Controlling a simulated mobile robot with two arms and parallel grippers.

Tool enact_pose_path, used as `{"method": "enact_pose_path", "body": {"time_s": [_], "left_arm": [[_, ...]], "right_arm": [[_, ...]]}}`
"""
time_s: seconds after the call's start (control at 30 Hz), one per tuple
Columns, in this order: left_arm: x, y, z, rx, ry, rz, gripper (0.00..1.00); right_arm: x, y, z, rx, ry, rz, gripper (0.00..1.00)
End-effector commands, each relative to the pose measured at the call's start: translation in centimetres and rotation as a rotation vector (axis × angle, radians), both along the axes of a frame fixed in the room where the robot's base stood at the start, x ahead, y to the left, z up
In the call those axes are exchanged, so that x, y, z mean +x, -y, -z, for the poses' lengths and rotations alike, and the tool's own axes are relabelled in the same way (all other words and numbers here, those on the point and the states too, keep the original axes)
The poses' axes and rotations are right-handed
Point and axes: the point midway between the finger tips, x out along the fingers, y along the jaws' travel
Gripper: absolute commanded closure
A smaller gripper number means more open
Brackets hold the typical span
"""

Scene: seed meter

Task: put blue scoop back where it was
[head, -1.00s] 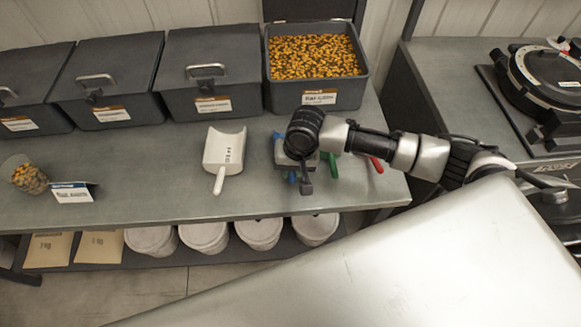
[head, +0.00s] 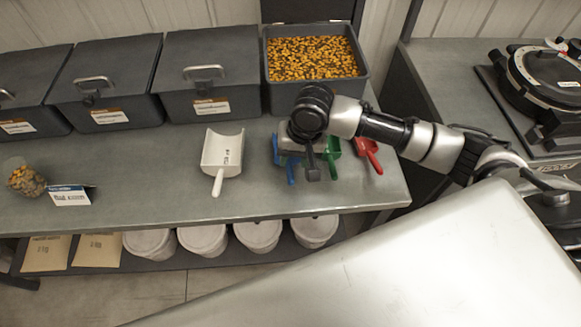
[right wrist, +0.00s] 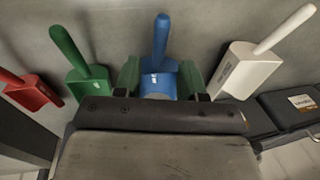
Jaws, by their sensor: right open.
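The blue scoop (head: 290,174) lies on the grey counter between the white scoop (head: 222,156) and the green scoop (head: 332,148), partly hidden by my right arm in the head view. In the right wrist view the blue scoop (right wrist: 160,76) has its handle pointing away, and its bowl is partly hidden by the gripper body. My right gripper (right wrist: 160,84) is open, with one finger on each side of the blue scoop's bowl. Whether the fingers touch it I cannot tell. In the head view the right gripper (head: 311,165) is over the scoops. My left gripper is not in view.
The red scoop (head: 369,152) lies right of the green one. An open bin of seeds (head: 318,97) and closed lidded bins (head: 212,72) stand behind. A cup of seeds (head: 25,177) and a label card (head: 70,196) are at the left. The counter's left middle is clear.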

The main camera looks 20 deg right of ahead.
Motion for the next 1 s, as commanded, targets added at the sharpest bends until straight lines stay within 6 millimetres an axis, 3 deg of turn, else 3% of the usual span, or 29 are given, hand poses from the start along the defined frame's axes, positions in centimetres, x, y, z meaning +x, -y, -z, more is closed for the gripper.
{"method": "enact_pose_path", "body": {"time_s": [0.1,0.33,1.0], "left_arm": [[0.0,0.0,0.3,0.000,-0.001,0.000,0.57],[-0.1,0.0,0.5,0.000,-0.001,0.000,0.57],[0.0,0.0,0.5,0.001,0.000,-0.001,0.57]], "right_arm": [[-0.1,0.5,-2.5,0.001,0.004,0.001,0.60],[-0.3,1.0,-5.3,-0.001,0.000,0.001,0.60],[-0.5,0.9,-5.6,0.003,0.002,-0.010,0.60]]}}
